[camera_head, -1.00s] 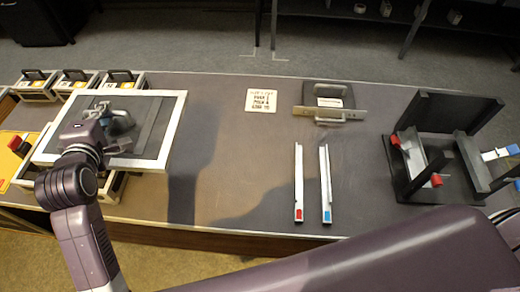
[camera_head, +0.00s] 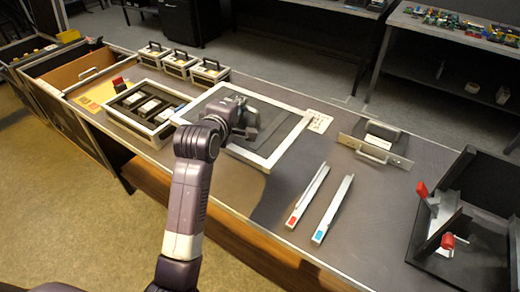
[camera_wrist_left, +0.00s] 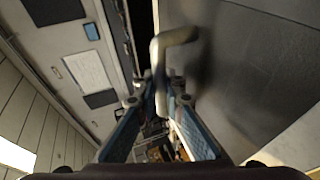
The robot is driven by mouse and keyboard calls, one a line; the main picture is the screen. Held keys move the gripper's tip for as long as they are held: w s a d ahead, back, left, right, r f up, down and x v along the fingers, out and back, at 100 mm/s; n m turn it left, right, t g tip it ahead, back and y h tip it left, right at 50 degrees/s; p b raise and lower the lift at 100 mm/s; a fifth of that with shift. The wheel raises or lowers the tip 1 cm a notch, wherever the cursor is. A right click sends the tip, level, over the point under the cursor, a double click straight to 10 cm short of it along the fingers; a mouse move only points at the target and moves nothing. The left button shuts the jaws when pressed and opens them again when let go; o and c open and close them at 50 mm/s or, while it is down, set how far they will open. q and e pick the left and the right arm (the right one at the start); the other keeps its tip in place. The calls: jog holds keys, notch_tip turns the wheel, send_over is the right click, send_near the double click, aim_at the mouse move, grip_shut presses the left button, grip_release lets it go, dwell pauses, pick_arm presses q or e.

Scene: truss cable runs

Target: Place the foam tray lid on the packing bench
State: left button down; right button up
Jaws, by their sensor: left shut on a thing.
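The foam tray lid (camera_head: 291,140) is a flat panel with a white rim and a dark middle. It is over the middle of the packing bench (camera_head: 345,148), right of the tray. My left gripper (camera_head: 243,114) is shut on its handle; in the left wrist view the fingers (camera_wrist_left: 155,115) close around the pale bent handle (camera_wrist_left: 160,60). A dark shadow falls on the bench in front of the lid; I cannot tell the exact gap beneath it. The open foam tray (camera_head: 168,133) shows dark foam with several light items. My right gripper is not in view.
Two light rails (camera_head: 333,208) with red and blue ends lie right of the lid. A metal bracket (camera_head: 375,152), a white card (camera_head: 319,122) and a black fixture (camera_head: 465,235) lie further right. Several small cases (camera_head: 209,72) stand behind the tray. Little bare bench separates lid and rails.

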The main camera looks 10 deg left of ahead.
pick_arm(q)
jog(key=shift+a+f+b, duration=0.1)
jog(key=shift+f+b, duration=0.25)
jog(key=shift+f, duration=8.3)
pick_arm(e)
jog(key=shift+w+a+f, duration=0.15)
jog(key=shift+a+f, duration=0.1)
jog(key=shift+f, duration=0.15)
pick_arm(q)
jog(key=shift+f, duration=0.2)
jog(key=c, duration=2.2)
grip_release()
jog(key=shift+c, duration=0.2)
jog(key=shift+o, duration=1.1)
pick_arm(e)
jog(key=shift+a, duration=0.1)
